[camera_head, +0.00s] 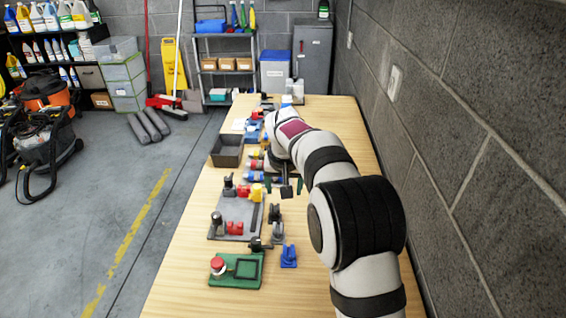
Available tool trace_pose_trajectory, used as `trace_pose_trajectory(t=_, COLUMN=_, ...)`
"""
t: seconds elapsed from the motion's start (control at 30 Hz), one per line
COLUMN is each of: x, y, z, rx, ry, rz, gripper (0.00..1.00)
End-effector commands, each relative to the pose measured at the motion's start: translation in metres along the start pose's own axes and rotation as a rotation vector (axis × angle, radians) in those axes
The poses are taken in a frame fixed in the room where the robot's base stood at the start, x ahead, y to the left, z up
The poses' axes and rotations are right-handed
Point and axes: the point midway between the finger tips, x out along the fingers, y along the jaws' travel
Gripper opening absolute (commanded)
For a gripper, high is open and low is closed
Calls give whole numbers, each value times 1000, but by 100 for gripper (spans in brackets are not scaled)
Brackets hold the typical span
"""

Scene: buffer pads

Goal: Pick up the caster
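My gripper (285,188) is above the middle of the wooden table, pointing down. Its dark fingers are small and blend with dark parts nearby, so I cannot tell if it is open or shut. No clear hold on anything shows. Several small parts stand on the table in front of it. A grey and dark part (277,233) may be the caster, but it is too small to be sure. It stands on the table, nearer the camera than my gripper and apart from it. A blue bracket-like part (288,256) stands just in front of it.
A green base (248,278) with a red button (217,263) lies at the table's (180,289) near end. A grey plate (252,216) carries red and dark parts. A dark bin (227,151) stands at the left edge. A block wall (470,130) bounds the right side.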

Motion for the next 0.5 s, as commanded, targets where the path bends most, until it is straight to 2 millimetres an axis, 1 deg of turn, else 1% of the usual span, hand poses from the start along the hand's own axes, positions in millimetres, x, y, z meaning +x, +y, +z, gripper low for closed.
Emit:
trace_pose_trajectory(t=0.03, x=17, y=-10, z=-10, rx=-25, ry=17, rz=0, gripper=75)
trace_pose_trajectory(t=0.13, x=35, y=-21, z=-21, rx=-53, ry=43, rz=-1, gripper=75)
trace_pose_trajectory(t=0.17, x=40, y=-22, z=-23, rx=-56, ry=45, rz=-1, gripper=75)
trace_pose_trajectory(t=0.27, x=63, y=-22, z=-24, rx=-56, ry=45, rz=-1, gripper=75)
trace_pose_trajectory(t=0.3, x=76, y=-22, z=-24, rx=-55, ry=43, rz=-1, gripper=75)
trace_pose_trajectory(t=0.4, x=105, y=-22, z=-25, rx=-54, ry=43, rz=-1, gripper=75)
trace_pose_trajectory(t=0.5, x=126, y=-22, z=-26, rx=-53, ry=45, rz=-1, gripper=75)
